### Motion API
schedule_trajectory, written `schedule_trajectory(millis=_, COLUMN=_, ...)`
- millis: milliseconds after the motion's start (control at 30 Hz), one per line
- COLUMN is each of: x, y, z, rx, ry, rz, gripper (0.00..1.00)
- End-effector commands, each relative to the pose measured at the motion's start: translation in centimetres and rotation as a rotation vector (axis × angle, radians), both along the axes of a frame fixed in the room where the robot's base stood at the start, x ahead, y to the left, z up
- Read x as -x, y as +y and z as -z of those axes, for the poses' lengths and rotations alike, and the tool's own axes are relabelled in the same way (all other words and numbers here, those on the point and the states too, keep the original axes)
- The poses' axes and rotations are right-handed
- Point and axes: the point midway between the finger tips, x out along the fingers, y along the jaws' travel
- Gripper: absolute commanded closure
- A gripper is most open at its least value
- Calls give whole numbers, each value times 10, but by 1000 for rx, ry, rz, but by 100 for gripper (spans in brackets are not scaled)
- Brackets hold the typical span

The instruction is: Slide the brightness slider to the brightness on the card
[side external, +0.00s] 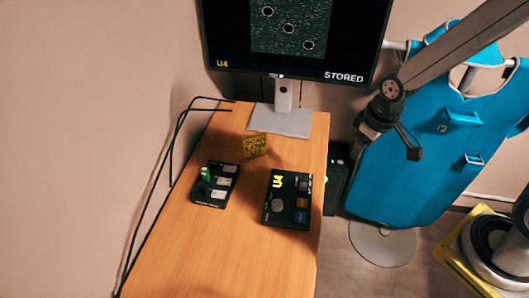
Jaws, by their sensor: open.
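A yellow card (256,146) stands on the desk below the monitor; its dark print seems to read "SCAN LOW" with a small third line I cannot read surely. A black panel (287,199) with yellow marking, a round grey knob and small coloured keys lies at the desk's right. A smaller black unit (216,185) with a green piece and white pieces lies to its left. I cannot tell which part is the brightness slider or its setting. My gripper (392,152) is open and empty, right of the desk and apart from both units.
A monitor (295,40) at the back shows dark speckle with ringed spots, "U4" and "STORED". Black cables (175,150) run along the desk's left edge. A blue apron (440,150) hangs on a stand behind my gripper. The front of the desk (220,260) is clear.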

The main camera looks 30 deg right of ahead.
Motion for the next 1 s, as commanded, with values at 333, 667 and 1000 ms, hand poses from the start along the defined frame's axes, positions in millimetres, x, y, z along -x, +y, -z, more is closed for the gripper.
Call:
schedule_trajectory(millis=333, x=28, y=-8, z=-11, rx=-21, ry=-36, rz=123, gripper=38)
schedule_trajectory(millis=667, x=39, y=-11, z=-14, rx=-30, ry=-49, rz=174, gripper=38)
schedule_trajectory(millis=1000, x=39, y=-11, z=-14, rx=-30, ry=-49, rz=175, gripper=38)
